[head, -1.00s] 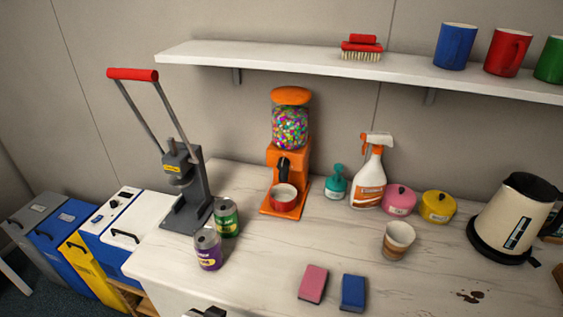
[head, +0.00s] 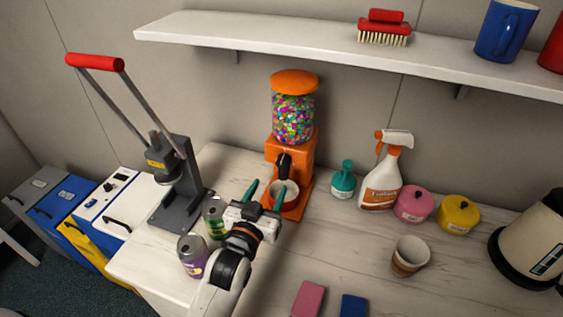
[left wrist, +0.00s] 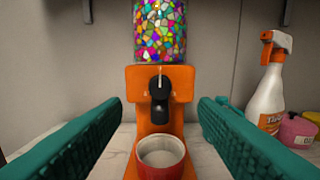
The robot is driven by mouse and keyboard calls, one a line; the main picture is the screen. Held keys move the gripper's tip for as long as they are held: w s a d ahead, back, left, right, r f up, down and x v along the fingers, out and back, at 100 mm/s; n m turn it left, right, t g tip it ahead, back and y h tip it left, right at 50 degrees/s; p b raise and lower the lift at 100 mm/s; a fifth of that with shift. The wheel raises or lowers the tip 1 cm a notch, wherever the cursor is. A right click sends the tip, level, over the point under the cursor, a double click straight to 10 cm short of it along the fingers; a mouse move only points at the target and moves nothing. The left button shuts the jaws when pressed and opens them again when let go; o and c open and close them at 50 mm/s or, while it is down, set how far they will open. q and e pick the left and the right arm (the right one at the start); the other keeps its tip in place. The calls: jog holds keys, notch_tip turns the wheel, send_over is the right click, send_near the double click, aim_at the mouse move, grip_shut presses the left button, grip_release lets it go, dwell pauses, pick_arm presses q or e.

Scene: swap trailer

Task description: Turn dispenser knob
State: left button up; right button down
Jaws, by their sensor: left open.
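The orange candy dispenser (head: 290,140) stands on the counter against the wall, its clear jar full of colourful candies. Its black knob (head: 284,163) sits on the front; in the left wrist view the knob (left wrist: 159,90) is centred, with its handle hanging down. A red bowl with a pale inside (head: 283,193) stands on the dispenser's base below the knob; it also shows in the left wrist view (left wrist: 161,158). My left gripper (head: 266,192), with teal fingers, is open and empty in front of the dispenser. Its fingers point toward the knob, one on each side, apart from it.
A green can (head: 214,220) and a purple can (head: 192,256) stand left of my left arm. A grey press (head: 178,185) is at the left. A teal pump bottle (head: 344,181) and a spray bottle (head: 382,180) stand right of the dispenser. A shelf (head: 300,44) runs above.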

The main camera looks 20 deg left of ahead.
aim_at(281, 165)
pick_arm(q)
jog(key=w+p, duration=0.1)
jog(key=w, duration=0.7)
jog(key=shift+w+d, duration=0.1)
jog(key=shift+d, duration=0.05)
jog(key=shift+w, duration=0.45)
pick_arm(e)
jog(key=shift+a+r, duration=0.1)
jog(key=shift+r, duration=0.8)
pick_arm(q)
jog(key=shift+f, duration=0.1)
jog(key=c, duration=1)
pick_arm(e)
jog(key=shift+s, duration=0.15)
